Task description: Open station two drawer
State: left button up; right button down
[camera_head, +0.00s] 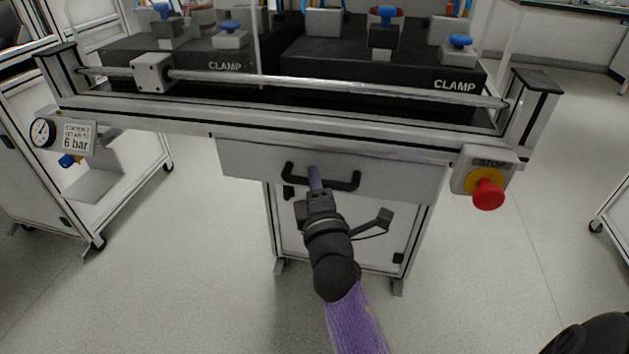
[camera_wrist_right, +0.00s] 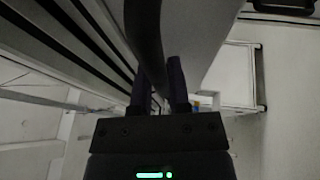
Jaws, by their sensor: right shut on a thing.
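The station two drawer (camera_head: 235,165) is a light grey front under the bench's metal rail, with a black bar handle (camera_head: 347,182). The drawer front looks flush under the bench, though I cannot tell exactly from above. My right gripper (camera_head: 315,178) reaches up to the handle's middle, its purple fingers shut on the handle. In the right wrist view the two fingers (camera_wrist_right: 160,85) sit either side of the dark handle bar (camera_wrist_right: 145,40). The finger tips are partly hidden by the handle. My left gripper is not in view.
A red stop button (camera_head: 488,194) sticks out at the bench's right. A pressure gauge (camera_head: 42,132) and a "6 bar" sign (camera_head: 78,137) hang at the left. Black clamp blocks (camera_head: 375,65) stand on top. A cabinet (camera_head: 340,240) is below; the floor in front is clear.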

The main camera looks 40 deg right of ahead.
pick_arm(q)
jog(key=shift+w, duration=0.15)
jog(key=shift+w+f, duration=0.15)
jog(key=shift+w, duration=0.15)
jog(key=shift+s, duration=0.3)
